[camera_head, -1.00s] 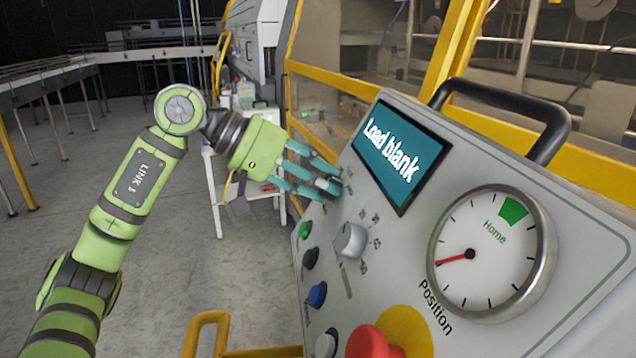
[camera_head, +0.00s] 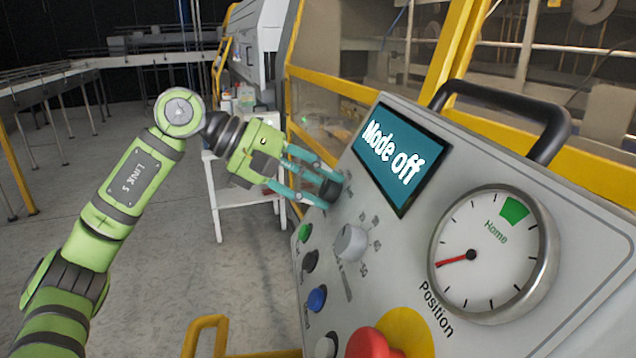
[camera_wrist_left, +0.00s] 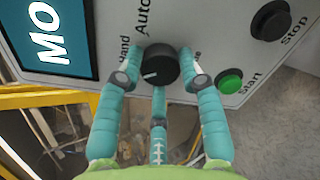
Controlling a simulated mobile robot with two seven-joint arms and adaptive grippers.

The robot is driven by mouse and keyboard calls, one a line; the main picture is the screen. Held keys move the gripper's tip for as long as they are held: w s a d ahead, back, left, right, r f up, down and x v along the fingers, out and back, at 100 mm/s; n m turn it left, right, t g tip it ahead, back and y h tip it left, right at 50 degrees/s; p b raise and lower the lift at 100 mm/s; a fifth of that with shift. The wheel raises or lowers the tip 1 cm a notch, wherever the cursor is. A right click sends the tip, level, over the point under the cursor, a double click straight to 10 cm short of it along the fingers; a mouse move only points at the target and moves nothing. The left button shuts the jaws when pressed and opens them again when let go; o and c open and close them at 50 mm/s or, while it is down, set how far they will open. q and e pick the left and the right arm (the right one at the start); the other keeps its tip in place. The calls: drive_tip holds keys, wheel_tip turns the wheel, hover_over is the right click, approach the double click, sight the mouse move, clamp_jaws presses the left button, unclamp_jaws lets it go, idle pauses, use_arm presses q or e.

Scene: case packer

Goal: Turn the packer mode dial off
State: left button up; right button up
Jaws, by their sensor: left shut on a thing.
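The mode dial (camera_head: 331,189) is a black knob at the upper left of the tilted grey control panel (camera_head: 400,235). It also shows in the left wrist view (camera_wrist_left: 158,66), with its white pointer mark turned to the left and slightly down in that picture. The labels "Hand" and "Auto" are readable beside it; a third label is partly hidden by a finger. My left gripper (camera_head: 325,184) has its teal fingers closed around the dial. The panel screen (camera_head: 401,158) reads "Mode off". My right gripper is not in view.
A grey knob (camera_head: 350,243), green (camera_head: 305,232), black (camera_head: 310,261) and blue (camera_head: 317,298) buttons and a red emergency stop (camera_head: 368,343) sit below the dial. A round gauge (camera_head: 492,255) is at right. A white cart (camera_head: 240,195) stands behind my gripper.

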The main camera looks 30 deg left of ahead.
use_arm(q)
drive_tip(key=shift+n, duration=1.9)
drive_tip(key=shift+f, duration=0.15)
drive_tip(key=o, duration=1.2)
drive_tip(key=shift+c, duration=0.2)
drive_tip(key=shift+a, duration=0.1)
drive_tip(key=v, duration=1.2)
drive_tip(key=shift+f, duration=0.15)
